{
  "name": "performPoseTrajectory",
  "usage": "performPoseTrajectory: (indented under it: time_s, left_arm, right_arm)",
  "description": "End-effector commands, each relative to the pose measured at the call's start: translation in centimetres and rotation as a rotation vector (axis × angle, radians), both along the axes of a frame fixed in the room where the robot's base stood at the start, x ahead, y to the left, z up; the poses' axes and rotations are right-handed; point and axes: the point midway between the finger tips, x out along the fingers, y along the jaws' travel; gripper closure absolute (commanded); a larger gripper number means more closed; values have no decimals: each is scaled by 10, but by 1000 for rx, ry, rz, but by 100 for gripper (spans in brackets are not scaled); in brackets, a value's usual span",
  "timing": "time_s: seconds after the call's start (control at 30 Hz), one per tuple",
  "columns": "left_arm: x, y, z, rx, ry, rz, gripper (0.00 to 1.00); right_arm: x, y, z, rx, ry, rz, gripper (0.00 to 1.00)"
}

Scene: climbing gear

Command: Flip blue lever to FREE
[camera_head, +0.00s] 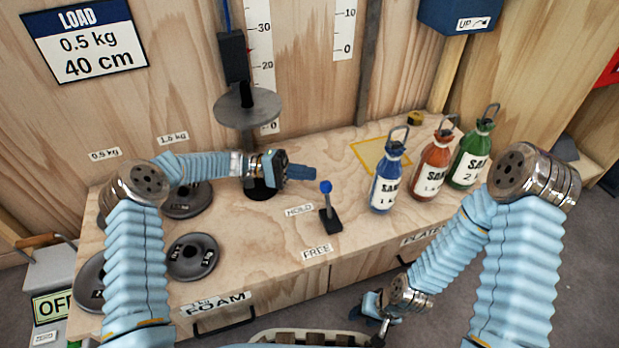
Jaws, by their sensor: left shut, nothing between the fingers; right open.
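The blue lever is a small black base with a thin metal stem and a round blue knob (326,187). It stands on the wooden bench (250,235) between the HOLD label (298,210) and the FREE label (317,252). The stem looks close to upright, with the knob on the HOLD side of the base. My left gripper (312,173) is shut and empty, just left of and beyond the knob; whether it touches the knob I cannot tell. My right gripper (376,318) is open and empty, low in front of the bench.
Blue, orange and green sand bottles (389,180) stand right of the lever. Several dark weight plates (193,256) lie at the bench's left. The bench around the lever's front is clear.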

Motion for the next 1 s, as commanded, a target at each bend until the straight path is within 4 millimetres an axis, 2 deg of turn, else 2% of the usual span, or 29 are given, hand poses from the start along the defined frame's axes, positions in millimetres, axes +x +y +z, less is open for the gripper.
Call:
performPoseTrajectory:
  time_s: [0.2, 0.77, 1.0]
  left_arm:
    - [-19, -11, 4, -1, 0, -1, 100]
    - [-22, -13, 6, 4, -11, 0, 100]
    - [-30, -16, 14, 39, -99, -2, 100]
  right_arm:
    - [0, 0, -1, 0, 0, 0, 57]
    - [0, 0, 0, 0, 0, 0, 57]
    - [0, 0, 1, 0, 0, 0, 57]
